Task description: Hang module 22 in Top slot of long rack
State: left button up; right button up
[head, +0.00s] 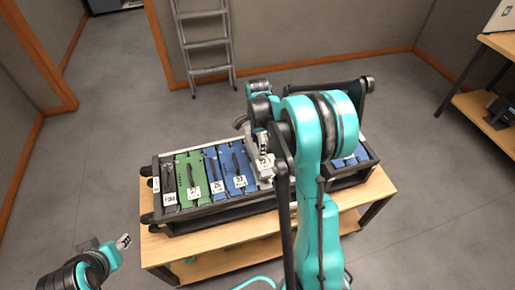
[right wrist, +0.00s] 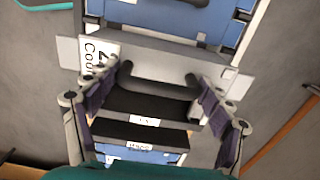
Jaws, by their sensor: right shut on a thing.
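The long rack (head: 222,212) is a dark tray lying across a wooden cart, holding a dark, a green and several blue modules. My right gripper (head: 262,160) is over the rack, right of the middle. In the right wrist view, its purple-padded fingers (right wrist: 158,92) are shut on the black handle of a grey module (right wrist: 170,62). A white label on it shows a "2" and part of a word; the rest is cut off. Whether it touches the rack is unclear. My left gripper (head: 123,241) is off the cart at lower left, its jaws too small to read.
A green module (head: 192,177) and blue modules (head: 236,171) stand left of my right gripper. Another blue module (head: 352,158) lies at the rack's right. My right arm hides part of the rack. A ladder (head: 205,45) stands behind; a shelf (head: 485,105) is at far right.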

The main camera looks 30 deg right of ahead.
notch_tip(320, 180, up, 3)
jog(key=shift+r+p, duration=0.1)
jog(key=shift+p, duration=0.5)
jog(key=shift+r+p, duration=1.95)
jog(key=shift+r, duration=0.9)
pick_arm(q)
notch_tip(320, 180, up, 5)
jog(key=shift+r, duration=0.15)
pick_arm(e)
jog(key=shift+f, duration=0.1)
